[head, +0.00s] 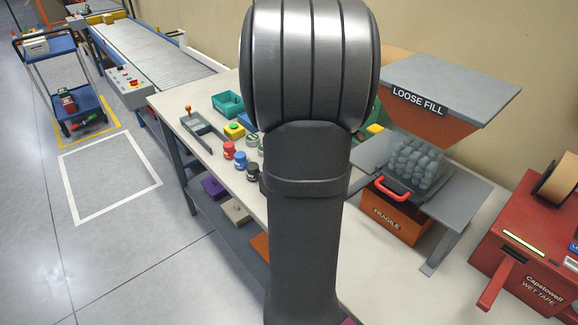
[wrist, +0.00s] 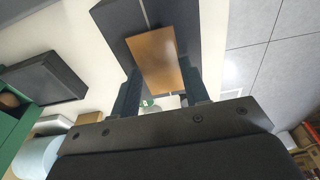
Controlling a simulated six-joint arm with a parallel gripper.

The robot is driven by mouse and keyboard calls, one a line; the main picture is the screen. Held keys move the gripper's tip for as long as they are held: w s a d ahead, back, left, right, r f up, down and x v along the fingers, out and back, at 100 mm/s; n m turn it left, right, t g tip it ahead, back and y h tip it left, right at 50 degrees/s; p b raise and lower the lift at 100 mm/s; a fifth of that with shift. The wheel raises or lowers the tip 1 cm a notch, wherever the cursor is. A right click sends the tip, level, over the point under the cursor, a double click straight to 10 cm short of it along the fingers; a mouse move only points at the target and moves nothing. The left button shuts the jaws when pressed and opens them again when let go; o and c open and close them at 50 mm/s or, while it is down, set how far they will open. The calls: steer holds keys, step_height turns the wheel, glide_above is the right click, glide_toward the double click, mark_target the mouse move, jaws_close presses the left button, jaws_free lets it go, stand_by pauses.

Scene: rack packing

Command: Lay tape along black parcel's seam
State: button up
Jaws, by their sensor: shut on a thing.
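The black parcel (wrist: 118,22) is in the upper middle of the wrist view, with a pale seam line running along its top. My gripper (wrist: 160,88) has its two dark fingers on either side of a brown strip of tape (wrist: 152,55) and is shut on it. The tape lies in line with the seam and overlaps the parcel in the picture. I cannot tell whether it touches the parcel. In the head view my own arm fills the middle and hides the gripper, the tape and the parcel.
The red wet tape machine (head: 520,250) stands at the right of the bench (head: 385,285). The loose fill hopper (head: 450,85) is above an orange fragile box (head: 392,215). Small coloured stamps (head: 240,160) and a teal tray (head: 228,103) are left of my arm. A conveyor (head: 155,52) lies beyond.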

steer(key=shift+f, duration=0.55)
steer(key=o, duration=1)
steer(key=shift+r, duration=0.1)
steer(key=r, duration=0.5)
steer(key=s+d+r, duration=0.1)
steer(key=r, duration=1.1)
steer(key=shift+s+d, duration=0.15)
steer(key=shift+s, duration=0.2)
